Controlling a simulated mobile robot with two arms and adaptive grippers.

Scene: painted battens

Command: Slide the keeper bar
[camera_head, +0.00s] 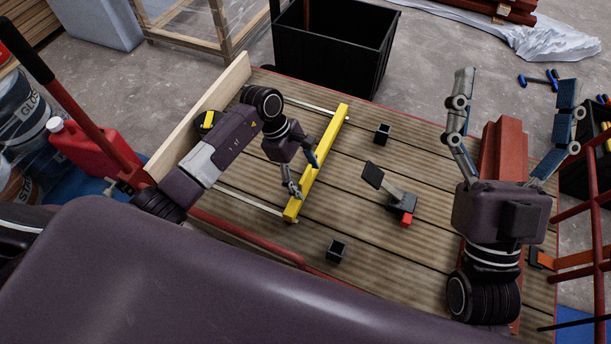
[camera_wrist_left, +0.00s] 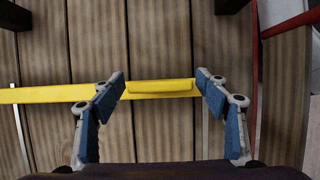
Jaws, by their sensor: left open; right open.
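The yellow keeper bar (camera_head: 330,142) lies across two thin pale rails on the slatted wooden deck (camera_head: 350,215). In the left wrist view the bar (camera_wrist_left: 45,95) runs from the left edge to the middle, with a raised yellow grip (camera_wrist_left: 160,87) near its right end. My left gripper (camera_head: 304,173) is open over the bar, its blue-padded fingertips on either side of the raised grip; I cannot tell whether they touch it. My right gripper (camera_head: 515,110) is open and empty, above red painted battens (camera_head: 502,145) at the deck's right side.
A black bracket with a tilted plate and red tip (camera_head: 404,207) stands right of the bar. Small black square sockets (camera_head: 382,134) (camera_head: 336,250) sit on the deck. A pale board (camera_head: 212,105) edges the left; a black bin (camera_head: 335,50) stands behind.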

